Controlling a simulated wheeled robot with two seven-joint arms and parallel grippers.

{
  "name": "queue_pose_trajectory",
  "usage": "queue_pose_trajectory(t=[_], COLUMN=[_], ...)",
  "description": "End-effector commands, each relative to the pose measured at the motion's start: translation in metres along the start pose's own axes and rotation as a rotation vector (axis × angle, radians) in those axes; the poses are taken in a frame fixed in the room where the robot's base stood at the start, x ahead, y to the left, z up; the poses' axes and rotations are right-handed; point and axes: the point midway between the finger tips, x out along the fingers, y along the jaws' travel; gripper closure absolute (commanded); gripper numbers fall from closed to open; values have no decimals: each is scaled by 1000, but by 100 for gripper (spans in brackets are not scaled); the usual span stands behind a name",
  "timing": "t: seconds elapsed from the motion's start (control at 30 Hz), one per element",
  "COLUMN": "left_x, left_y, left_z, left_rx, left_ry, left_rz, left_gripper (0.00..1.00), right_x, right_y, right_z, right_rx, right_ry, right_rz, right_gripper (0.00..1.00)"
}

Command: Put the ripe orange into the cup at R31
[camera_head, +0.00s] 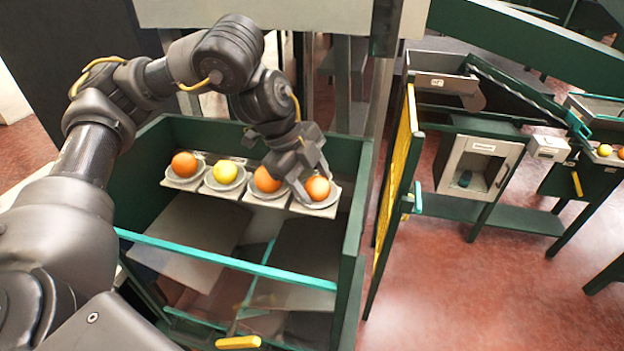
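Four small grey cups or dishes stand in a row on pale plates in a green-walled bin. From left to right they hold an orange fruit (184,164), a yellow fruit (225,171), an orange fruit (266,180) and another orange fruit (318,189). My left gripper (312,183) reaches down from above at the rightmost orange fruit. One finger is at its left side and another part is behind it. Whether the fingers press on the fruit is unclear. The rightmost dish (323,204) shows beneath it. No R31 label is readable. My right gripper is not seen.
A teal bar (225,262) crosses the bin's front, with a yellow handle (238,342) below. A yellow mesh panel (396,180) stands right of the bin. Farther right are a grey box (479,168) on a green bench and more fruit (604,150). Red floor between is clear.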

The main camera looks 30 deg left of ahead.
Motion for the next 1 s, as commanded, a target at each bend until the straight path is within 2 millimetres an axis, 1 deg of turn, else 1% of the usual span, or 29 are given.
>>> queue_pose_trajectory(t=[0.13, 0.17, 0.23, 0.37, 0.5, 0.7, 0.83, 1.0], left_x=[-5, -7, -16, -42, -72, -105, -117, -123], left_y=[-2, -2, -2, -2, -2, -2, -2, -1], left_z=[-2, -1, -1, -1, -1, -1, -1, -1], left_rx=[0, 0, 0, 0, -1, -1, -1, 0], left_ry=[0, -1, -1, -2, -1, -1, -1, 0], left_rz=[-2, -3, -5, -8, -7, -4, -2, -1], left_gripper=[47, 47, 47, 47, 47, 47, 47, 47], right_x=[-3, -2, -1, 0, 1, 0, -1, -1], right_y=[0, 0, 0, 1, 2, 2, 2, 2], right_z=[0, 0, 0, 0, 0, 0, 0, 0], right_rx=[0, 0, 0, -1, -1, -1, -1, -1], right_ry=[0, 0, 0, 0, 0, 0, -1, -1], right_rz=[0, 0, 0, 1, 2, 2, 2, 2], right_gripper=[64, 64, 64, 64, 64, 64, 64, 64])
